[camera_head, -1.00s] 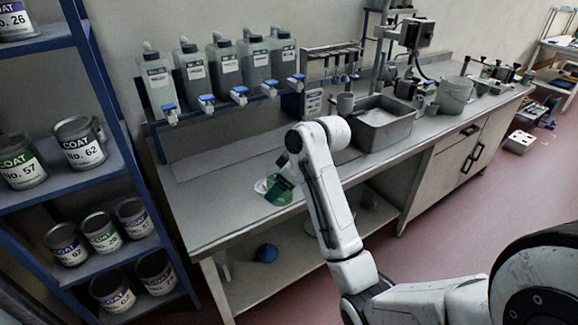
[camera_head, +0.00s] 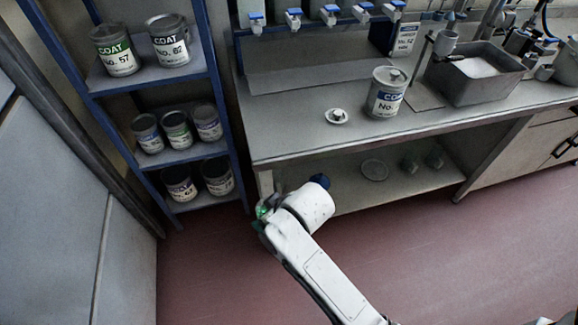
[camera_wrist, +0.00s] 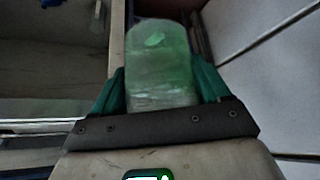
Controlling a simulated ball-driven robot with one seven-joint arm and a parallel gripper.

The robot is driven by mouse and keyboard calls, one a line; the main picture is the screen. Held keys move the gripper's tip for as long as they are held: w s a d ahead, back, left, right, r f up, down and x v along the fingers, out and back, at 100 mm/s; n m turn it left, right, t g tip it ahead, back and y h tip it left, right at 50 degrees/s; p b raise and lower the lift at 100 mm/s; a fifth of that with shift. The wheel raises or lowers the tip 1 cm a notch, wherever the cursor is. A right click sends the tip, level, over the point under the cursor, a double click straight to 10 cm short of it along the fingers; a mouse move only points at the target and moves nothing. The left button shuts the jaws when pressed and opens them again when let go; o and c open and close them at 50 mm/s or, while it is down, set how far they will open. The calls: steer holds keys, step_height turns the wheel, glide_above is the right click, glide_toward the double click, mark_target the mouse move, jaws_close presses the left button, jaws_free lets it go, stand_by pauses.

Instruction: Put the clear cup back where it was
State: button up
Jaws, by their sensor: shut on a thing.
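The clear cup (camera_wrist: 160,75) is between the green fingers of my gripper (camera_wrist: 160,88) in the wrist view, looking translucent with a green tint. The fingers press on both its sides. In the head view my gripper (camera_head: 263,212) is low, by the front left corner of the workbench (camera_head: 300,140), between it and the blue shelf rack. The cup is mostly hidden there by my arm; only a small green patch shows.
On the bench stand a paint can (camera_head: 386,98), a small white dish (camera_head: 337,117) and a grey basin (camera_head: 475,78). The lower shelf holds a round dish (camera_head: 375,171) and small cups (camera_head: 410,161). Cans fill the blue rack (camera_head: 220,100). The red floor (camera_head: 210,270) is clear.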

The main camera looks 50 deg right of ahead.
steer(key=a+f, duration=0.3)
steer(key=a, duration=0.2)
steer(key=shift+w+a, duration=0.2)
steer(key=shift+a, duration=0.05)
steer(key=shift+s+f, duration=0.15)
